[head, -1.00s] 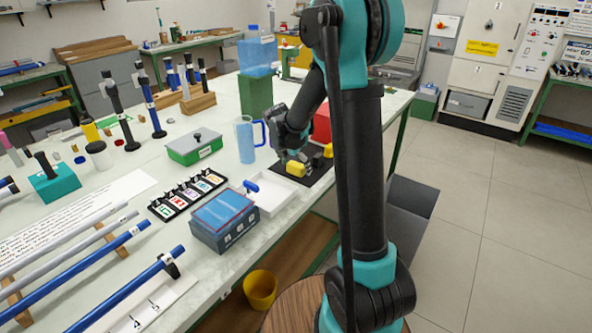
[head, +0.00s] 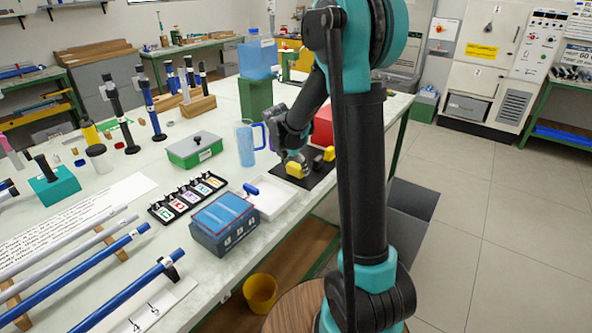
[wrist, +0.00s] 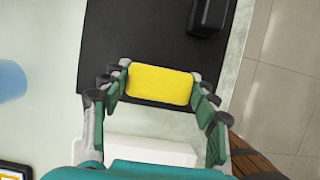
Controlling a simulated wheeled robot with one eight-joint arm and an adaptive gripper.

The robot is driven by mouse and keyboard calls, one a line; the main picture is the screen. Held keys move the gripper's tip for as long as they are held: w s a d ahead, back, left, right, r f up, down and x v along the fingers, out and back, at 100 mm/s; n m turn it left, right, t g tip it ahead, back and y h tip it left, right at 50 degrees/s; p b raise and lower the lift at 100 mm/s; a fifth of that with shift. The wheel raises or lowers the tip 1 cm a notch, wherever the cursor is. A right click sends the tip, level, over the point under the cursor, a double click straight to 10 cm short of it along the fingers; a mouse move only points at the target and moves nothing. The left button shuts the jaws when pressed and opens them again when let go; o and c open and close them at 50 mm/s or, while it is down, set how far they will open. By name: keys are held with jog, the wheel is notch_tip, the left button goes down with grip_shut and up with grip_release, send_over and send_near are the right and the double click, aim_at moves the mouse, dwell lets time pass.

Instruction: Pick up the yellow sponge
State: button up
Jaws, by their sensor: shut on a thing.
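The yellow sponge (wrist: 160,84) is a rounded block between the two fingers of my gripper (wrist: 158,88) in the wrist view. My gripper is shut on it, with a finger at each short end. In the head view the sponge (head: 296,170) shows just below my gripper (head: 293,160), over the black mat (head: 318,180) near the table's right edge. I cannot tell whether it touches the mat or is slightly above it.
A black block (wrist: 208,14) lies on the mat beyond the sponge. Another yellow piece (head: 329,153) shows beside my gripper. A blue jug (head: 245,145) stands to the left, a white tray (head: 270,203) in front, and a red box (head: 323,127) behind.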

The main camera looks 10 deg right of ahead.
aim_at(296, 165)
notch_tip(296, 165, up, 19)
dwell(0.4)
